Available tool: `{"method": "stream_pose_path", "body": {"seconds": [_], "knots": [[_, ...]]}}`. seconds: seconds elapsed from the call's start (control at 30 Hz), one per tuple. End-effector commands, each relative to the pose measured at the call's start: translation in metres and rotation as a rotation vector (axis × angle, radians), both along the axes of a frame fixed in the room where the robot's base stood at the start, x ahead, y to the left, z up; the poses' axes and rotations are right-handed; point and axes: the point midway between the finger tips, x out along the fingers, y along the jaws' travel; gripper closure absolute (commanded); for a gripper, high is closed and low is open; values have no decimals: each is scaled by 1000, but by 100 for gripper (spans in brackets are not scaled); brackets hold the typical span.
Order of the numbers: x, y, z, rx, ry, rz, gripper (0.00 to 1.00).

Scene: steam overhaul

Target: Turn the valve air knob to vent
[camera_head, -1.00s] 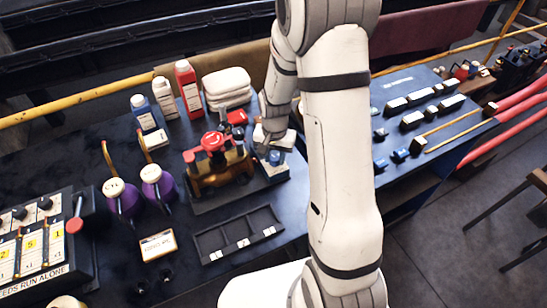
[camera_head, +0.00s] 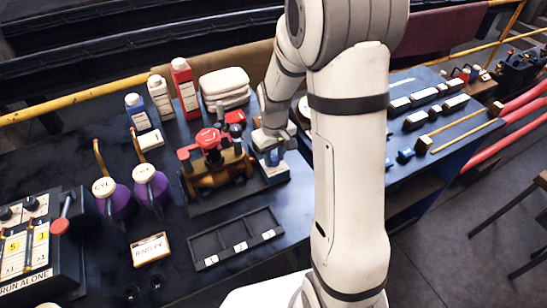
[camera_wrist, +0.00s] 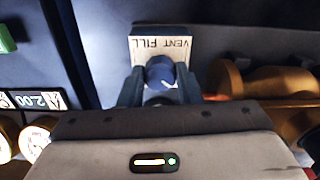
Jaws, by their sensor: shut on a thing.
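The valve air knob (camera_wrist: 160,70) is a blue round knob with a white mark. In the wrist view it sits in front of a pale plate (camera_wrist: 148,46) lettered VENT and FILL, seen upside down. My gripper (camera_wrist: 160,88) is shut on the knob, one finger on each side. In the head view my gripper (camera_head: 271,142) reaches down to the blue knob (camera_head: 273,157) on its small box (camera_head: 275,176). The knob's white mark shows only in part, and I cannot tell which word it points to.
A brass valve body (camera_head: 217,174) with a red handwheel (camera_head: 208,138) stands close left of my gripper. A black divided tray (camera_head: 237,240) lies in front. Purple oil cans (camera_head: 150,187), bottles (camera_head: 185,88) and folded white cloths (camera_head: 225,84) stand around on the dark bench.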

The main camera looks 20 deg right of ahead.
Motion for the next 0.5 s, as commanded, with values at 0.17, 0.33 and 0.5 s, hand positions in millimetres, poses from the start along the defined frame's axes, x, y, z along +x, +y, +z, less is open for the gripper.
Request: {"method": "stream_pose_path", "body": {"seconds": [0.17, 0.33, 0.5], "knots": [[3, 0, 2, 0, -10, 55, 92], [3, 0, 2, 0, -10, 77, 92], [3, 0, 3, 0, -10, 82, 92]]}}
